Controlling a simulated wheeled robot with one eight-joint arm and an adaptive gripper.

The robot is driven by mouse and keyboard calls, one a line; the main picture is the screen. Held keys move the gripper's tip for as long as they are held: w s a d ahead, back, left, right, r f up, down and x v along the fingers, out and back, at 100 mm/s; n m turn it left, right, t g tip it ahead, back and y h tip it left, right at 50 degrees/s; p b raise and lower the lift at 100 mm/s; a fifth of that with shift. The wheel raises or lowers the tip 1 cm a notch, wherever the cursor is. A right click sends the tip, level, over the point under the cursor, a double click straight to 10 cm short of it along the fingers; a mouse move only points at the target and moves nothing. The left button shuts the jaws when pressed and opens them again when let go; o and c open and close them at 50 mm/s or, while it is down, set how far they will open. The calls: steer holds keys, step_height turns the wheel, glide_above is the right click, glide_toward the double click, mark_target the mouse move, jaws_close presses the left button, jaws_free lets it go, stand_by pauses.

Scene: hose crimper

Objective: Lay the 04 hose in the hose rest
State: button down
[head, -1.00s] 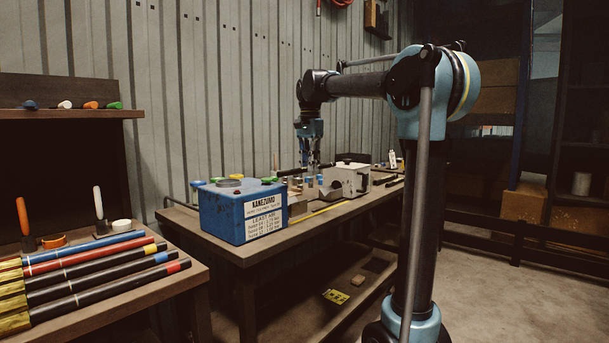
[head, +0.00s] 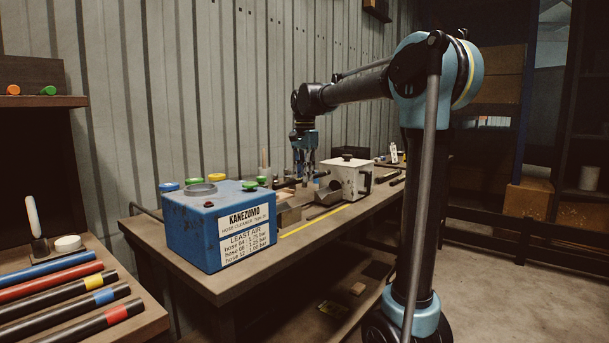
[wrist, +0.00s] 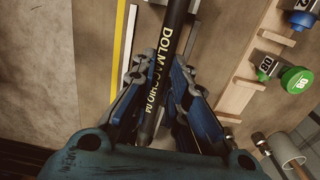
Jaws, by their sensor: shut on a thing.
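My gripper (wrist: 156,78) is shut on the 04 hose (wrist: 168,40), a black hose with "DOLMACCHIO 04" in pale print. The hose passes between the fingers and runs out of the top of the wrist view. In the head view my gripper (head: 304,181) hangs over the far part of the workbench, left of a white box-shaped machine (head: 349,178). The hose is too small and dark to make out clearly there.
A blue KANEZUMO box (head: 195,228) stands at the bench's near end. A yellow strip (wrist: 119,45) lies along the bench (wrist: 95,100). Right of the hose are a notched wooden rack (wrist: 238,92) and a green-capped item (wrist: 296,80). Several hoses lie on the left table.

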steer(key=shift+f, duration=4.05)
steer(key=c, duration=1.5)
jaws_free()
step_height(320, 180, up, 12)
steer(key=shift+f, duration=0.1)
